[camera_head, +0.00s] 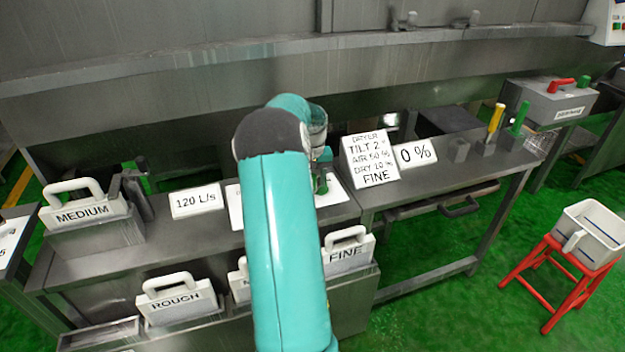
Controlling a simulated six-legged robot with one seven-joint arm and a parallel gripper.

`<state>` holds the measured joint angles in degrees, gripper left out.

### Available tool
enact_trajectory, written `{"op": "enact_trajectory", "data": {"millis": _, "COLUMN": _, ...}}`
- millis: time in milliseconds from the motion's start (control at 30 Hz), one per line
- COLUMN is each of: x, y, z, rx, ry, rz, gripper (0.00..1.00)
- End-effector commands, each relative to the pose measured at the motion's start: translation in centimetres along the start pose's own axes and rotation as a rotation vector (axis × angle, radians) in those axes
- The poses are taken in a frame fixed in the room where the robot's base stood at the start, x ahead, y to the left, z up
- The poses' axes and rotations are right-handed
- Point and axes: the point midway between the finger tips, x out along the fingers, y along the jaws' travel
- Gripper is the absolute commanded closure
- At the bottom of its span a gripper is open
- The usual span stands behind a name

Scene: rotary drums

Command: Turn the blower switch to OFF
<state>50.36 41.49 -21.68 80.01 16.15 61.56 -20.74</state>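My teal arm reaches forward over the bench and hides part of it. The end of my arm, with my gripper (322,170), is mostly behind the arm link, over a white plate (333,192) on the bench. A small green part shows there; I cannot tell whether it belongs to a switch or to my gripper. Whether the fingers are open or touch anything is hidden. No label reading blower or OFF is legible. A "120 L/s" sign (197,200) stands left of the white plate. A dark device with a green handle (146,176) stands left of that sign.
White-handled plates marked MEDIUM (84,210), ROUGH (177,302) and FINE (346,253) stand in slots. A settings card (369,160) and a "0 %" sign (415,152) stand right of my arm. Yellow (496,120) and green (520,117) levers stand farther right. A red stool (560,280) holds a white container (588,236).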

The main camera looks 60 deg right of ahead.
Motion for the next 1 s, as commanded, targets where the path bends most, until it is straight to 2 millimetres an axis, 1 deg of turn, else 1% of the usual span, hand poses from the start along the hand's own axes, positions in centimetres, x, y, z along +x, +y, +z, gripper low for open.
{"op": "enact_trajectory", "data": {"millis": 33, "x": 0.0, "y": 0.0, "z": 0.0, "rx": 0.000, "ry": 0.000, "rz": 0.000, "gripper": 0.54}}
{"op": "enact_trajectory", "data": {"millis": 167, "x": 0.0, "y": 0.0, "z": 0.0, "rx": 0.000, "ry": 0.000, "rz": 0.000, "gripper": 0.79}}
{"op": "enact_trajectory", "data": {"millis": 200, "x": 0.0, "y": 0.0, "z": 0.0, "rx": 0.000, "ry": 0.000, "rz": 0.000, "gripper": 0.87}}
{"op": "enact_trajectory", "data": {"millis": 267, "x": -0.1, "y": 0.0, "z": 0.0, "rx": 0.000, "ry": 0.000, "rz": 0.000, "gripper": 0.99}}
{"op": "enact_trajectory", "data": {"millis": 667, "x": -0.1, "y": 0.2, "z": 0.1, "rx": -0.031, "ry": 0.001, "rz": 0.000, "gripper": 1.00}}
{"op": "enact_trajectory", "data": {"millis": 867, "x": -0.1, "y": 0.7, "z": 0.4, "rx": -0.119, "ry": 0.002, "rz": 0.000, "gripper": 1.00}}
{"op": "enact_trajectory", "data": {"millis": 1000, "x": -0.2, "y": 1.2, "z": 0.6, "rx": -0.220, "ry": 0.003, "rz": -0.001, "gripper": 1.00}}
